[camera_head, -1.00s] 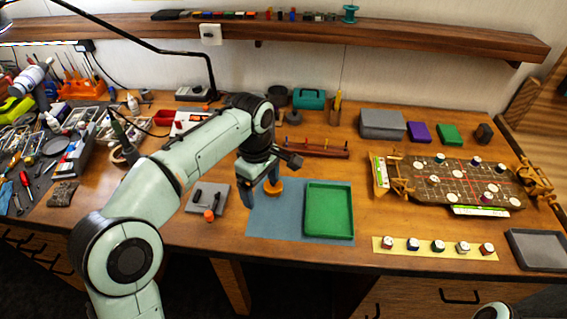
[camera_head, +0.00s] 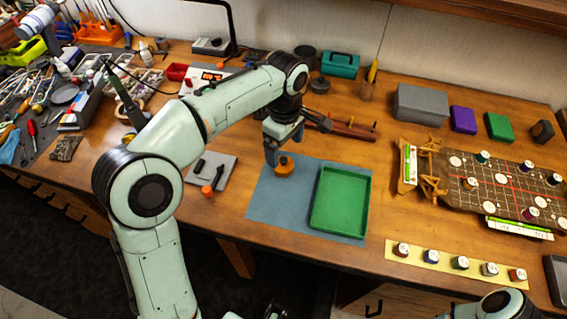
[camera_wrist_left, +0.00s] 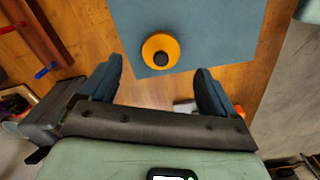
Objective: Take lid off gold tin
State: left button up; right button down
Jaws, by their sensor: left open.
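The gold tin (camera_head: 285,170) is a small round orange-gold object on the blue mat (camera_head: 268,210), near the mat's upper left edge. In the left wrist view the tin (camera_wrist_left: 152,46) is seen from above as a gold disc with a dark round knob (camera_wrist_left: 162,59) off its centre. The seam between lid and tin cannot be made out. My left gripper (camera_head: 284,147) is at the tin and partly covers it in the head view. In the wrist view its open fingers (camera_wrist_left: 157,87) have nothing between them, and the tin lies beyond their tips.
A green tray (camera_head: 340,202) lies on the mat right of the tin. A grey plate with dark parts and an orange knob (camera_head: 207,190) lies left of the mat. A wooden rack (camera_head: 345,130) stands behind.

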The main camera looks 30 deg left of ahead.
aim_at(283, 159)
pick_arm(q)
jog(key=f+b, duration=0.1)
jog(key=f, duration=0.4)
jog(key=shift+a+f, duration=0.15)
jog(key=shift+a, duration=0.05)
jog(key=c, duration=1.1)
